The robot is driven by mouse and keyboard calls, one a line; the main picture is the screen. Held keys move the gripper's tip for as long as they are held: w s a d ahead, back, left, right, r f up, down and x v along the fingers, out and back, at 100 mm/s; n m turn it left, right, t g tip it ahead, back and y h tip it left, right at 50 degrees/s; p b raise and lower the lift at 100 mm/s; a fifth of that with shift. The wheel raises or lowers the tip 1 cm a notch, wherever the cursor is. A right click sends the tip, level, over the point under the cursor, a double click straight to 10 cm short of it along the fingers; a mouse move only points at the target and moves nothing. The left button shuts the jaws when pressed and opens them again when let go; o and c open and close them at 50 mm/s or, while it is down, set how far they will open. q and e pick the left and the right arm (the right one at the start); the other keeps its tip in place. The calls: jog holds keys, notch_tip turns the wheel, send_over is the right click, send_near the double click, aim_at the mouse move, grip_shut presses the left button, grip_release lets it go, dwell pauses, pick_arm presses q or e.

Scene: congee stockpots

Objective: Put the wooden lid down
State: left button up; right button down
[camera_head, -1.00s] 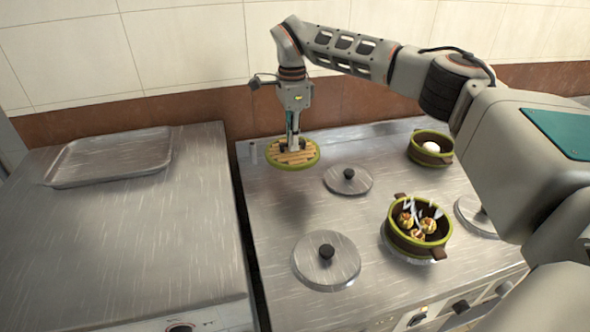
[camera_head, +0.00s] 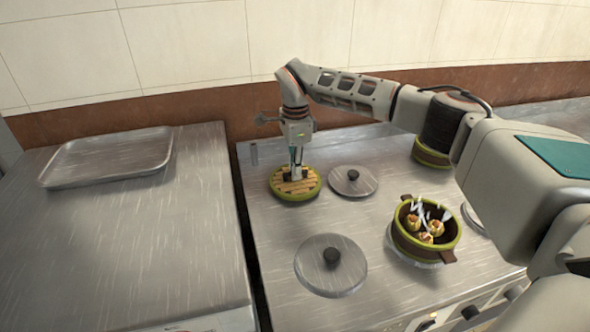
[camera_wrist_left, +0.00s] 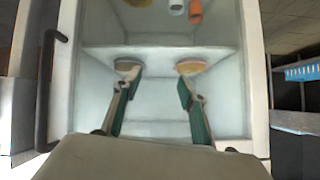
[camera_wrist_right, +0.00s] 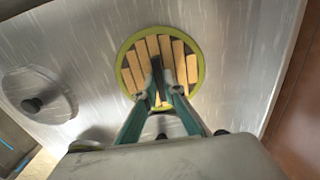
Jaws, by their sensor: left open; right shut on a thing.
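The wooden lid (camera_head: 281,188) is a round disc of light wood slats with a yellow-green rim. It is at the back left of the metal stove top, and I cannot tell whether it touches the surface. My right gripper (camera_head: 296,176) points down and is shut on the dark handle at the lid's middle. In the right wrist view the lid (camera_wrist_right: 131,72) lies flat beyond the fingertips (camera_wrist_right: 157,70). My left gripper (camera_wrist_left: 158,68) is open and empty in the left wrist view, in front of a pale open compartment; the head view does not show it.
Metal burner lids with black knobs sit at the front (camera_head: 331,280) and behind (camera_head: 362,183). A green-rimmed pot (camera_head: 402,238) with food stands to the right. Another pot (camera_head: 430,153) is partly behind my arm. A tray (camera_head: 60,170) lies on the left counter, across a gap.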

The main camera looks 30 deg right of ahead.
pick_arm(q)
jog(key=shift+d+f, duration=0.1)
jog(key=shift+f, duration=0.1)
pick_arm(e)
jog(key=c, duration=2.1)
grip_release()
jog(key=shift+f, duration=0.15)
jog(key=shift+c, duration=0.2)
jog(key=shift+r, duration=0.5)
notch_tip(320, 180, up, 5)
jog(key=shift+w+p, duration=0.1)
jog(key=shift+p, duration=0.5)
pick_arm(q)
jog(key=shift+s+a+f+p, duration=0.25)
jog(key=shift+s+a+p, duration=0.25)
jog(key=shift+s+p, duration=0.1)
pick_arm(e)
notch_tip(320, 180, up, 6)
jog(key=shift+r, duration=0.15)
pick_arm(q)
jog(key=shift+w+d+r, duration=0.1)
jog(key=shift+w+r, duration=0.15)
